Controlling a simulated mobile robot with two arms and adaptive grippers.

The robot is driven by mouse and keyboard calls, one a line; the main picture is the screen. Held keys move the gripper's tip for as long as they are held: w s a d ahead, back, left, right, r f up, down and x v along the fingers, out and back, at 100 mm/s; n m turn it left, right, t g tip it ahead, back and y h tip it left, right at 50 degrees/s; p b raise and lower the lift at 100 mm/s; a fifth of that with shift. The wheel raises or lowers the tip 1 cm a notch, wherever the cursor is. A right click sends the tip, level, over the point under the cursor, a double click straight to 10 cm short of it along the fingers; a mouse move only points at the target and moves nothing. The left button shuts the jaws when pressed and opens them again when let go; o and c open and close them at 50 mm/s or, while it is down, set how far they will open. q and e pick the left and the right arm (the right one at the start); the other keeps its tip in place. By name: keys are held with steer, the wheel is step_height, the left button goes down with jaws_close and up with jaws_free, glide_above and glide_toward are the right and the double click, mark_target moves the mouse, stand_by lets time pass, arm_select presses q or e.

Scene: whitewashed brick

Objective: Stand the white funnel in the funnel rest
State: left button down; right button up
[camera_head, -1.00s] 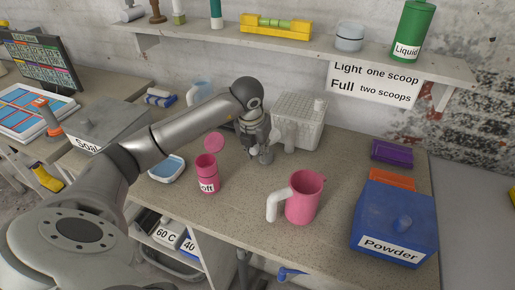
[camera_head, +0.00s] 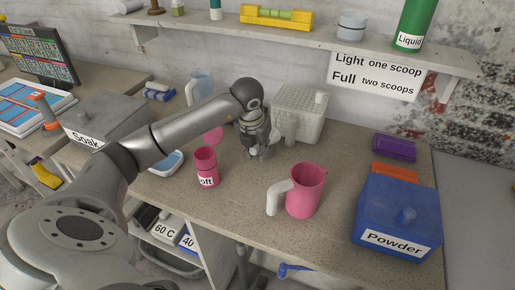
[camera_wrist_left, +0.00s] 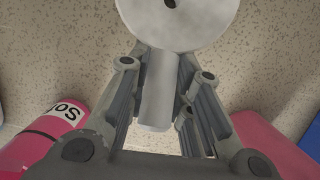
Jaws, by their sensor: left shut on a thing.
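My left gripper (camera_head: 260,152) is over the middle of the bench, fingers downward, in front of the pale basket. In the left wrist view the gripper (camera_wrist_left: 160,110) is shut on a pale tubular piece, which I take for part of the white funnel (camera_wrist_left: 158,85). A broad, pale round disc (camera_wrist_left: 165,28) with a dark central hole meets the tube's upper end in that view; I cannot tell whether it is the funnel's mouth or another thing. The funnel is mostly hidden by the gripper in the head view. I cannot make out the funnel rest. My right gripper is out of view.
A pink bottle (camera_head: 206,166) stands left of the gripper, a pink jug (camera_head: 306,190) to its right. The pale basket (camera_head: 302,113) is close behind. A blue Powder box (camera_head: 395,213) stands at right. The shelf (camera_head: 300,45) overhangs the back. Bare bench lies in front.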

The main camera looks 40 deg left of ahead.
arm_select(q)
steer(key=c, duration=1.2)
jaws_free()
steer(key=v, duration=1.2)
